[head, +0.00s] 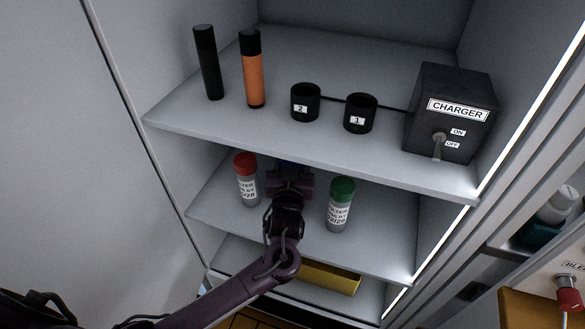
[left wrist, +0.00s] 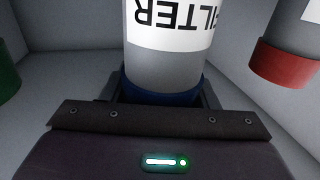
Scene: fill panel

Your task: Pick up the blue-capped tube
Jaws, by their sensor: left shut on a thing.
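My left gripper (head: 289,176) reaches into the cabinet's middle shelf, between two other tubes. It is shut on the blue-capped tube, which it almost wholly hides in the head view. In the left wrist view the tube (left wrist: 165,68) shows grey with a white FILTER label, upside down in the picture. Its blue cap (left wrist: 160,94) sits at my left gripper's jaws (left wrist: 160,100). I cannot tell whether the tube touches the shelf. My right gripper is not in view.
A red-capped tube (head: 246,180) stands left of my gripper, a green-capped tube (head: 340,205) right. The upper shelf (head: 350,152) above holds black and orange cylinders, two black cups and a charger box (head: 450,115). A yellow container (head: 330,277) lies below.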

